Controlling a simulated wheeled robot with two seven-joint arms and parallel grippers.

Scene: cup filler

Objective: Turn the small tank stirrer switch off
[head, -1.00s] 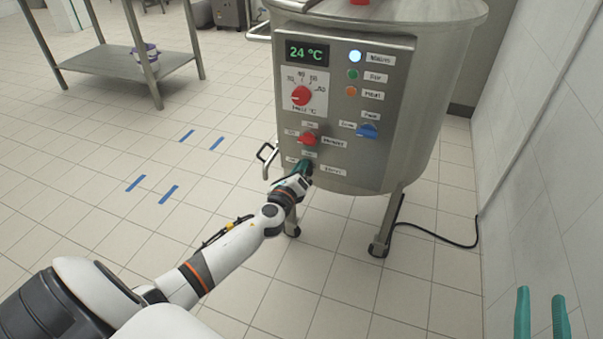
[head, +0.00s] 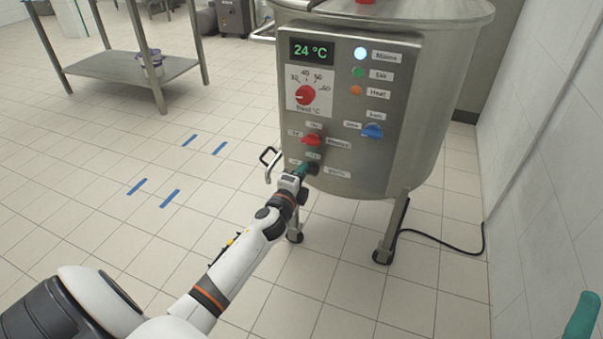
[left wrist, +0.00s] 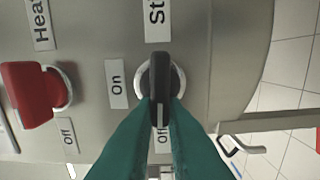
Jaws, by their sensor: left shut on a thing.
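The stirrer switch is a black knob (left wrist: 158,78), low on the tank's control panel (head: 345,105); the head view also shows it (head: 312,168). My left gripper (left wrist: 160,103) has its teal fingers shut on the knob's handle in the left wrist view. The handle lies in line with the "Off" label (left wrist: 161,139), which the fingers partly cover. The "On" label (left wrist: 117,84) is to the side of the handle. My right gripper shows only as one teal finger (head: 580,318) at the bottom right, so its opening is hidden.
A red heating knob (left wrist: 32,92) sits beside the stirrer knob, and a blue knob (head: 372,131) is farther right. A bent pipe handle (head: 269,160) juts out left of the panel. The wall is at right.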

